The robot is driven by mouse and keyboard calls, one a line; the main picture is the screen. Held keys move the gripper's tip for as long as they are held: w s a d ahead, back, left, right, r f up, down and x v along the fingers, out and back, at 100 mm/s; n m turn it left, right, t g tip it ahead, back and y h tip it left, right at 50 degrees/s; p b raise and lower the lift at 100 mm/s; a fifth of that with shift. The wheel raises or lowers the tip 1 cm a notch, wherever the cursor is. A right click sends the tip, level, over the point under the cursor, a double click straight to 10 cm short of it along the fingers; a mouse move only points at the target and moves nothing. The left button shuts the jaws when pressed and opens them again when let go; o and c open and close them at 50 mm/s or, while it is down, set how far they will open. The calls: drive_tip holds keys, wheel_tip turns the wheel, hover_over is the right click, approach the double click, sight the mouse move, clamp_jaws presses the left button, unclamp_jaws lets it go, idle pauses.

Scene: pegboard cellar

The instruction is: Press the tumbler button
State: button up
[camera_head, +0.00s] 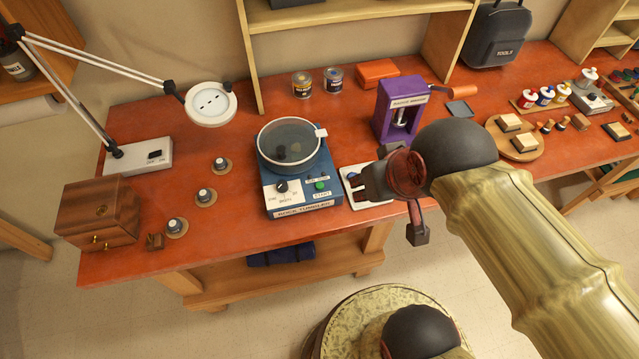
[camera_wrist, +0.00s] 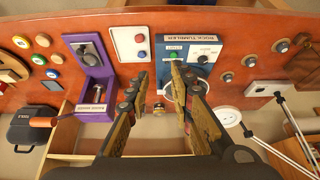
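The rock tumbler (camera_head: 300,199) is a blue box with a round, clear-lidded drum, standing near the front edge of the red bench. Its front panel carries a black dial (camera_head: 281,186) and a green button (camera_head: 320,185) labelled START. In the wrist view the tumbler (camera_wrist: 203,70) appears upside down, with the green button (camera_wrist: 172,57) just beyond the right fingertip. My gripper (camera_head: 388,211) is to the right of the tumbler, apart from it. The wrist view shows my gripper (camera_wrist: 160,72) open and empty, with a wide gap between the fingers.
A purple press (camera_head: 398,100) stands behind. Several small knobs (camera_head: 204,195) and a wooden box (camera_head: 97,211) are at left.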

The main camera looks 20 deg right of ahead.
clamp_jaws()
idle(1.3)
